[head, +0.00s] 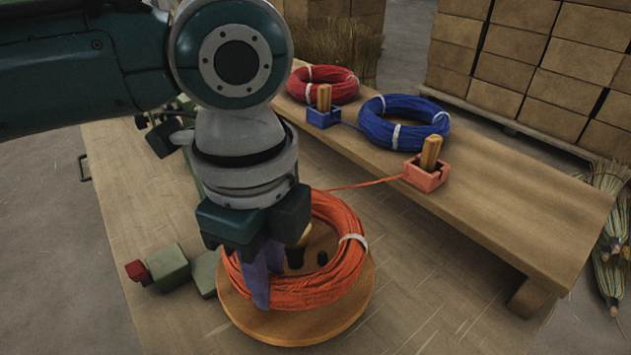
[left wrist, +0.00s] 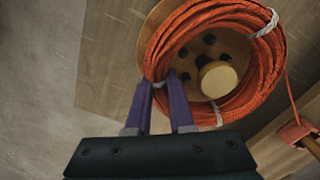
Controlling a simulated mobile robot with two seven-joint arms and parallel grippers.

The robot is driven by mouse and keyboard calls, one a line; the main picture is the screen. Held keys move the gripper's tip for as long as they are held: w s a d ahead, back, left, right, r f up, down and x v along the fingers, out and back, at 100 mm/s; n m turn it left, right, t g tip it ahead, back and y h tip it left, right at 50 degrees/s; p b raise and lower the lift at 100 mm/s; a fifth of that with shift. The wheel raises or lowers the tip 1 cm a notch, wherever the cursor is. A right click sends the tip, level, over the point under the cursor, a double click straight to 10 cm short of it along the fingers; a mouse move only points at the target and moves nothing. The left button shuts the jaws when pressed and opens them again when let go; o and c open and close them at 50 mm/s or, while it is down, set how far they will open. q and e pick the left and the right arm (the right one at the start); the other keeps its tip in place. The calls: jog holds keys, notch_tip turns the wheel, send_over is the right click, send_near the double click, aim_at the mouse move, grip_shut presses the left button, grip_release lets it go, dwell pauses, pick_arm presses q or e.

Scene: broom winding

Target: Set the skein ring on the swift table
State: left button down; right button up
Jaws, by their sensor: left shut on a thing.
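The orange skein ring (head: 347,262) is over the round wooden swift table (head: 295,331), with a pale tie on its right side. In the left wrist view the ring (left wrist: 262,75) surrounds the wooden hub (left wrist: 217,79) and several dark pegs or holes. My left gripper (head: 262,290) reaches down at the ring's left part, with its purple fingers (left wrist: 163,90) shut on the strands. I cannot tell whether the ring's whole underside touches the table. The gripper hides part of the ring and hub in the head view. My right gripper is not in view.
An orange strand runs to a salmon block (head: 426,176) with a wooden peg. A blue block (head: 323,117), red coil (head: 322,83) and blue coil (head: 402,122) sit on the raised shelf (head: 520,210). A green device with a red knob (head: 136,270) stands left of the swift table.

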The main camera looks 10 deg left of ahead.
pick_arm(q)
jog(key=shift+f, duration=0.4)
jog(key=shift+r, duration=0.1)
dwell(0.3)
jog(key=shift+p, duration=0.3)
dwell(0.6)
jog(key=shift+p, duration=0.4)
jog(key=shift+f+b, duration=0.4)
jog(key=shift+f, duration=0.25)
jog(key=c, duration=1.1)
grip_release()
